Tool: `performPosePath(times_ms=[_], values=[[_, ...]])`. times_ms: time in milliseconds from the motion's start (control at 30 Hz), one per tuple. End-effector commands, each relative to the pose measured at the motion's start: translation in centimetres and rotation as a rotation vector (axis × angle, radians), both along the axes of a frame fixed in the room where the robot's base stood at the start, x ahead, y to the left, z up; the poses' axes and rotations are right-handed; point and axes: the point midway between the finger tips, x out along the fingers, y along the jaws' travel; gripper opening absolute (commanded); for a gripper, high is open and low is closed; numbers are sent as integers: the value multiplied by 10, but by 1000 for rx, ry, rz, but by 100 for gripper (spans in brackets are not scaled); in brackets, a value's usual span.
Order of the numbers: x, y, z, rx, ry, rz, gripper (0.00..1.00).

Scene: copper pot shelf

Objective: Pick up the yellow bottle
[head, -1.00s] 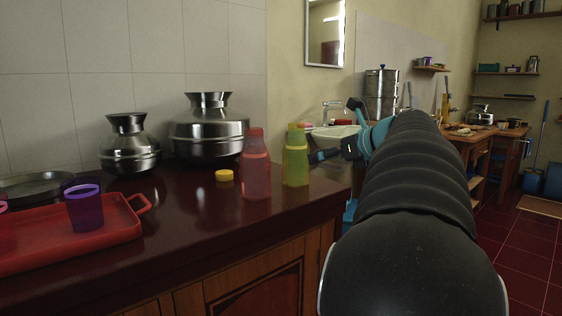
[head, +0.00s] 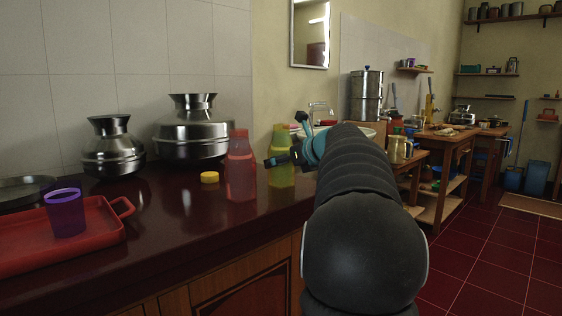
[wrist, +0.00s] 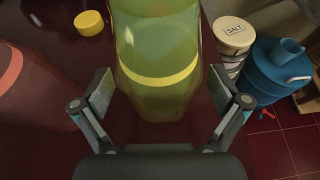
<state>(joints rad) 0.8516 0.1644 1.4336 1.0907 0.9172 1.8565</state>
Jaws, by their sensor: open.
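The yellow-green bottle (head: 281,158) stands upright on the dark counter, just right of the red bottle (head: 240,166). In the wrist view the yellow bottle (wrist: 162,75) lies straight ahead, between and just beyond my open fingers. My gripper (wrist: 162,100) is open, one finger on each side of the bottle's near part; I see no clear contact. In the head view my gripper (head: 284,146) is at the bottle's right side and hides part of it. The red bottle (wrist: 30,90) is left of my left finger.
A yellow cap (head: 209,177) lies left of the red bottle. A red tray (head: 95,240) with a purple cup (head: 66,213) is at left. Two steel pots stand behind. In the wrist view, a salt container (wrist: 235,32) and blue vessels (wrist: 275,70) are at right, beyond the counter.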

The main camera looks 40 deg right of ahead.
Motion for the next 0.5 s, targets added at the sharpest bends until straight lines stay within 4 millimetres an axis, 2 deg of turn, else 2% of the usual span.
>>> performPosePath(times_ms=[100, 300, 500], values=[[9, 0, -4, -1, -1, 0, 98], [9, 0, -4, -1, -1, -1, 98], [9, 0, -4, -1, -1, -1, 48]])
